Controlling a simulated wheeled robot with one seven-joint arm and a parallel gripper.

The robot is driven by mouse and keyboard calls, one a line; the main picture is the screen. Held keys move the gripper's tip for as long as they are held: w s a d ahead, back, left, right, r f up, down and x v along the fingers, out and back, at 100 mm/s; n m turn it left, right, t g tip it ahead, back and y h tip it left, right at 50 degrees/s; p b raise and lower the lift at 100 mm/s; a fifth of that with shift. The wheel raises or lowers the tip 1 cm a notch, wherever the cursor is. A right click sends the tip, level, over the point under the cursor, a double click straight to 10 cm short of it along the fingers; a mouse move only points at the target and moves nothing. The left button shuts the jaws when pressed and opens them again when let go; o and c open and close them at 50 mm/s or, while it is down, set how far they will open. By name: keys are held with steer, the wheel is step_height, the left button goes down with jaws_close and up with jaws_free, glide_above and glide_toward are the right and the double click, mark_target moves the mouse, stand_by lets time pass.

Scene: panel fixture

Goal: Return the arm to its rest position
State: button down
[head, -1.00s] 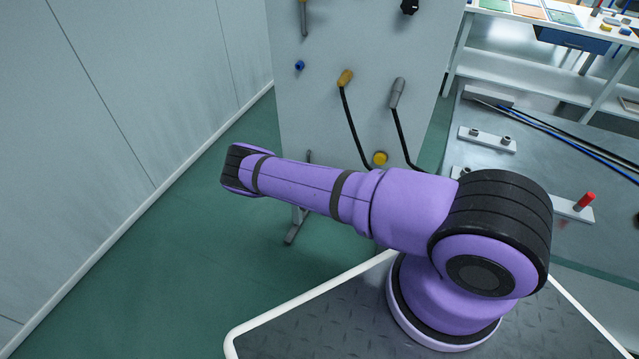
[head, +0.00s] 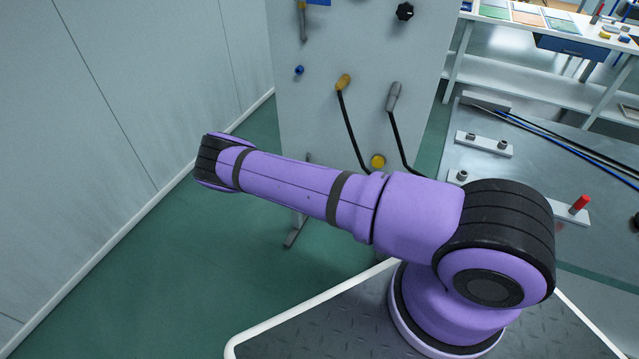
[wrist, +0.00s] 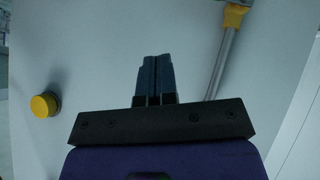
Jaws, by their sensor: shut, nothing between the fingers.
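My gripper (wrist: 155,62) shows in the wrist view with its two dark fingers together and nothing between them. In the head view the gripper itself is hidden; only my purple arm shows, reaching left from its base in front of the panel (head: 365,45). In the wrist view the pale panel surface (wrist: 110,35) fills the background behind the fingers. The fingers appear apart from the fittings on it.
A grey worktable (head: 540,165) with rods stands right. A wall (head: 110,110) stands left, with open green floor between.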

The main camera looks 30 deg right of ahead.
steer(key=shift+s+a+r, duration=0.5)
steer(key=shift+a+r, duration=0.15)
steer(key=shift+r, duration=0.15)
steer(key=shift+s+a+r, duration=0.5)
steer(key=shift+a+r, duration=0.15)
steer(key=shift+r, duration=0.15)
steer(key=s+a+r+g+y, duration=0.1)
steer(key=r+y, duration=0.1)
steer(key=r, duration=1)
steer(key=s+a+r+y, duration=0.1)
steer(key=s+r+y, duration=0.1)
steer(key=r, duration=1)
steer(key=s+a+r+g+y, duration=0.1)
steer(key=r+y, duration=0.1)
steer(key=r, duration=1)
steer(key=s+r+n+t+y, duration=0.1)
steer(key=s+r, duration=0.5)
steer(key=r, duration=0.4)
steer(key=s+r+n+y, duration=0.2)
steer(key=s+r, duration=0.5)
steer(key=r, duration=0.2)
steer(key=s+a+r+n+t, duration=0.1)
steer(key=s+r, duration=0.4)
steer(key=s, duration=0.7)
steer(key=s+r+n+t, duration=0.2)
steer(key=s+r+n, duration=0.2)
steer(key=s, duration=0.8)
steer(key=shift+s+a+r+n, duration=0.2)
steer(key=shift+a+r+n, duration=0.15)
steer(key=shift+r, duration=0.25)
